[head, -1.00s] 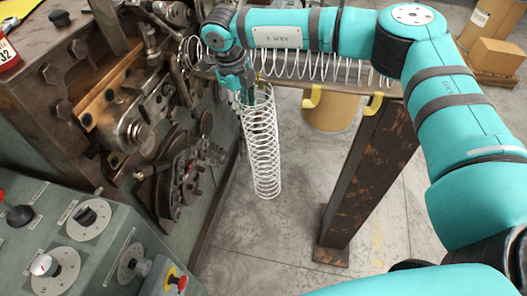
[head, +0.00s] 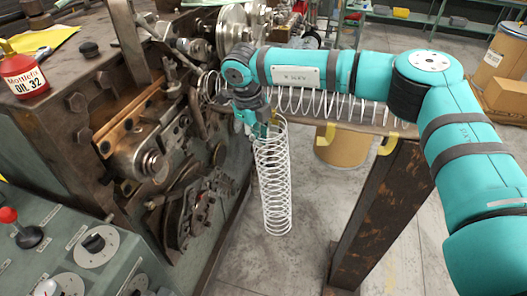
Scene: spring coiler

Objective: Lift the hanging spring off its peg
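The hanging spring (head: 273,190) is a long white wire coil. It hangs nearly upright in front of the rail, beside the coiler. My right gripper (head: 262,128) is at the spring's top end, pointing down, and overlaps its upper coils. The fingertips are small and partly hidden among the coils, so I cannot tell whether they are shut on the wire. A bit of yellow shows beside the fingers, probably the peg; most of it is hidden. My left gripper is not in view.
Yellow hooks (head: 389,144) sit on the rail, borne by a rusty post (head: 380,215). Another white spring (head: 325,101) stretches along the rail behind my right arm. The coiler (head: 150,150) and control panel (head: 85,250) fill the left. Floor below the spring is clear.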

